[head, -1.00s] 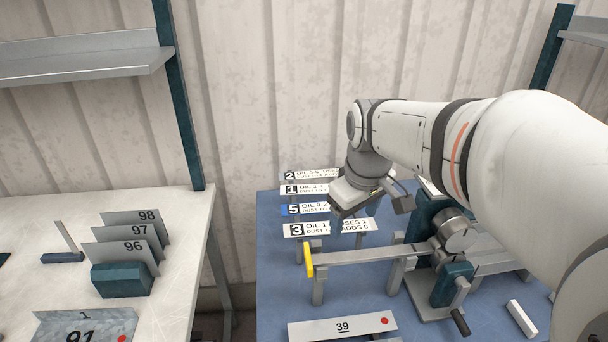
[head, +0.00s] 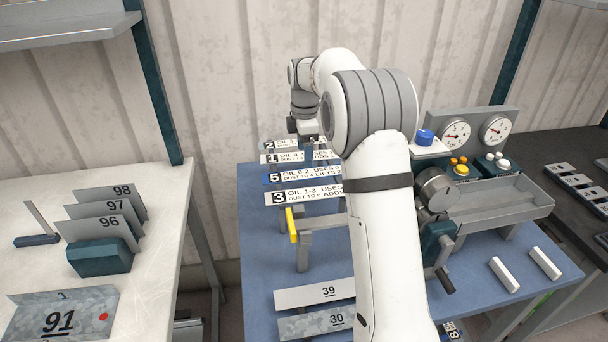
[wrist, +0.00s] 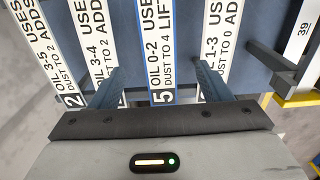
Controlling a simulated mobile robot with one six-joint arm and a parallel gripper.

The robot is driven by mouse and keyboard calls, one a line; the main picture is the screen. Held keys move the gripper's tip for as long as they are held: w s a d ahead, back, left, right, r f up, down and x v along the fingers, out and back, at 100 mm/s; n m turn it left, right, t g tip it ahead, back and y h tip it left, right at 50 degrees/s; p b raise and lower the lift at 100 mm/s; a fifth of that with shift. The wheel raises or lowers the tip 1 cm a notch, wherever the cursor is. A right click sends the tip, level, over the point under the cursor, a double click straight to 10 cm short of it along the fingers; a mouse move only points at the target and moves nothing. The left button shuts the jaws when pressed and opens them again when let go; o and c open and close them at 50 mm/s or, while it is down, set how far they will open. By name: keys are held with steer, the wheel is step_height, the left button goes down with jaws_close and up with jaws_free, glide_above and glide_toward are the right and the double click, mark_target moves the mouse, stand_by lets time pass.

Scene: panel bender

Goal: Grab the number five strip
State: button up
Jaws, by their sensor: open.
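The number five strip (head: 300,175) is white with a blue number tile, in the row of strips on the blue table. In the wrist view the strip (wrist: 158,50) has a blue border and reads "OIL 0-2". My gripper (wrist: 160,80) is open, with the strip showing between its two fingers and no contact visible. The left finger covers part of strip 1 (wrist: 92,30); the right finger covers part of strip 3 (wrist: 217,40). In the head view my arm hides the strips' right ends, and the fingers are not clear.
Strip 2 (head: 282,144) lies at the back of the row. A yellow-ended bar (head: 291,225) stands in front of strip 3. Plates 39 (head: 318,294) and 30 (head: 315,324) lie nearer. Gauges (head: 456,134) and a grey tray (head: 500,197) are to the right.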

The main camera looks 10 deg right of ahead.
mark_target(306, 173)
steer(key=f, duration=0.2)
steer(key=f+p, duration=0.1)
steer(key=f, duration=0.2)
steer(key=shift+d+f, duration=0.2)
steer(key=shift+f, duration=0.1)
steer(key=c, duration=1.1)
